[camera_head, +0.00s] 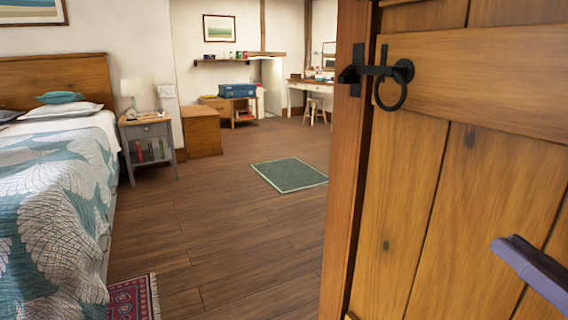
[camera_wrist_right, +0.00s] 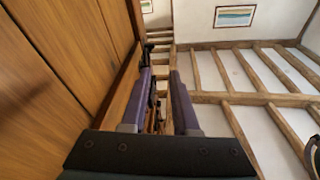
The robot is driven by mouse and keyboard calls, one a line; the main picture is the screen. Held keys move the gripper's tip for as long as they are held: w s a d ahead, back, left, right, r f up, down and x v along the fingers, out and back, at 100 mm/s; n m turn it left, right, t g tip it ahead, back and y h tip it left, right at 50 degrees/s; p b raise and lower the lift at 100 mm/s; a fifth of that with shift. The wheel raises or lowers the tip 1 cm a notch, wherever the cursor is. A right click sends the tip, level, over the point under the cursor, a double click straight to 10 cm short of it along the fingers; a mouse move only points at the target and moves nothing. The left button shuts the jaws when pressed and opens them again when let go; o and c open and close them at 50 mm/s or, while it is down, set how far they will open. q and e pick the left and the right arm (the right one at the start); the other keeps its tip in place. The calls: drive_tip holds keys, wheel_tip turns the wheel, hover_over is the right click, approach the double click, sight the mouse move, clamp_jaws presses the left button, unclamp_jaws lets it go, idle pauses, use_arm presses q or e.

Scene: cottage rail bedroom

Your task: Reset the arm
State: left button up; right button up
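My right gripper (camera_head: 530,266) shows at the right edge of the head view as a purple finger in front of the wooden door. In the right wrist view, the two purple fingers of my right gripper (camera_wrist_right: 162,78) stand apart with a gap between them and nothing held. The wooden door (camera_head: 470,190) fills the right of the head view, and its planks (camera_wrist_right: 60,65) run close along the left of the wrist view. I cannot tell whether the gripper touches the door. My left gripper is not in view.
A black latch with a ring handle (camera_head: 390,95) is on the door. A bed (camera_head: 50,200) stands at left, beside a nightstand (camera_head: 150,140) with a lamp (camera_head: 131,90). A green rug (camera_head: 290,174) lies on open wooden floor (camera_head: 230,230). A patterned rug (camera_head: 132,300) lies nearer.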

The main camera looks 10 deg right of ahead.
drive_tip(key=s+a+r+n+g+h+p, duration=0.15)
drive_tip(key=a+r+g+p, duration=0.35)
drive_tip(key=r+p, duration=0.95)
drive_tip(key=s+a+r+g+y+p, duration=0.15)
drive_tip(key=a+r+g+p, duration=0.35)
drive_tip(key=r+p, duration=0.95)
drive_tip(key=s+r+g+h+p, duration=0.2)
drive_tip(key=s+r+p, duration=0.4)
drive_tip(key=r+p, duration=0.6)
drive_tip(key=s+r+g+h+p, duration=0.2)
drive_tip(key=s+r+g+p, duration=0.2)
drive_tip(key=s+r+p, duration=0.3)
wheel_tip(320, 180, up, 6)
drive_tip(key=p, duration=1.3)
drive_tip(key=shift+a+f+p, duration=0.15)
drive_tip(key=shift+f+p, duration=0.05)
drive_tip(key=shift+p, duration=0.2)
